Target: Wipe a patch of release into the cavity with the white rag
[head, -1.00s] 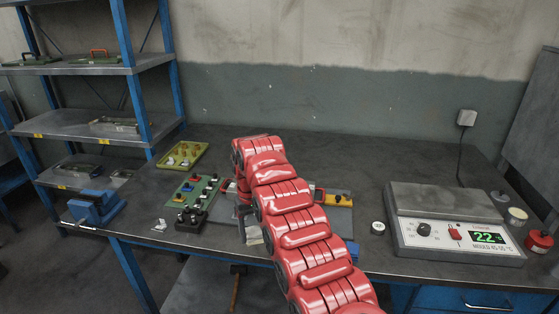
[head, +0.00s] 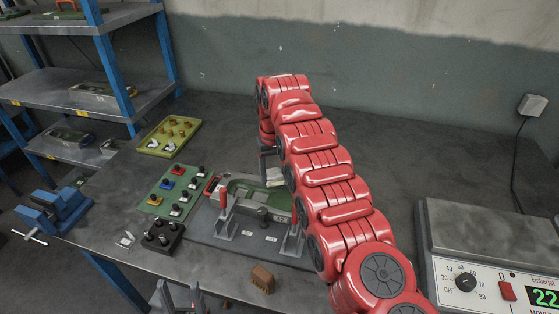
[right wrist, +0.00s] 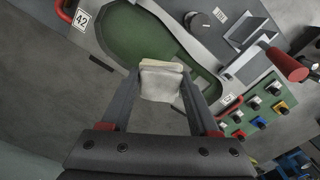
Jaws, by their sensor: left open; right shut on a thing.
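The mould (head: 245,235) is a grey plate unit on the bench with a green sole-shaped cavity (head: 240,187); in the right wrist view the cavity (right wrist: 130,38) lies just beyond the rag. My right gripper (head: 270,172) points down at the cavity's right end, partly hidden by my red arm. In the right wrist view my right gripper (right wrist: 162,92) is shut on the folded white rag (right wrist: 162,83), which overlaps the cavity's near edge; I cannot tell whether it touches. The rag (head: 275,178) also shows in the head view. My left gripper (head: 180,297) is open and empty at the bottom edge.
A green board with knobs (head: 172,192), a black block with knobs (head: 163,237) and a yellow-green tray (head: 168,136) stand left of the mould. A brown block (head: 262,278) lies in front. The back of the bench is clear.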

